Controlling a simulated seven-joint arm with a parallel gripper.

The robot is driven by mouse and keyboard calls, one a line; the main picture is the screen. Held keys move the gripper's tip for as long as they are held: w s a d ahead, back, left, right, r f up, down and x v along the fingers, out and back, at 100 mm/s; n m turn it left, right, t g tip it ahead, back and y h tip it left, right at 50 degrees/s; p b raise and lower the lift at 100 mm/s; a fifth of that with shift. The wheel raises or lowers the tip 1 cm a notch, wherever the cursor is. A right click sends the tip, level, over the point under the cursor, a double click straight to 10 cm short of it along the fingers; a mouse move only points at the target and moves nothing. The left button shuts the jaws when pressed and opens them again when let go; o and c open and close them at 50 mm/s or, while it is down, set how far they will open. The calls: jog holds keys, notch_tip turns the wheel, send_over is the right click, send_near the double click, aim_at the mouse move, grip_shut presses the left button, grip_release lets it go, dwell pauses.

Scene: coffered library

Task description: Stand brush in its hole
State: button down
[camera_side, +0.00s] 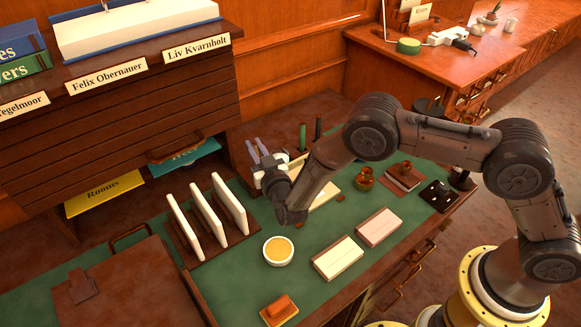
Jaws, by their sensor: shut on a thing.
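My gripper (257,148) is at the back of the green desk top, in front of the drawer cabinet, with its two grey fingertips pointing up and to the left. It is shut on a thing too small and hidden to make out. I cannot identify the brush for sure. Two dark upright sticks, one green (302,137) and one darker (318,128), stand just right of my gripper. Their lower ends, and any holes there, are hidden behind my gripper and arm.
A rack with white upright panels (208,212), a round yellow-filled dish (278,251), an orange block (279,309) and two pale-topped blocks (338,258) (379,228) stand on the green top. A reddish-brown pot (364,180) is behind them.

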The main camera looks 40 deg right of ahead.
jog(key=c, duration=0.8)
grip_release()
jog(key=shift+o, duration=0.2)
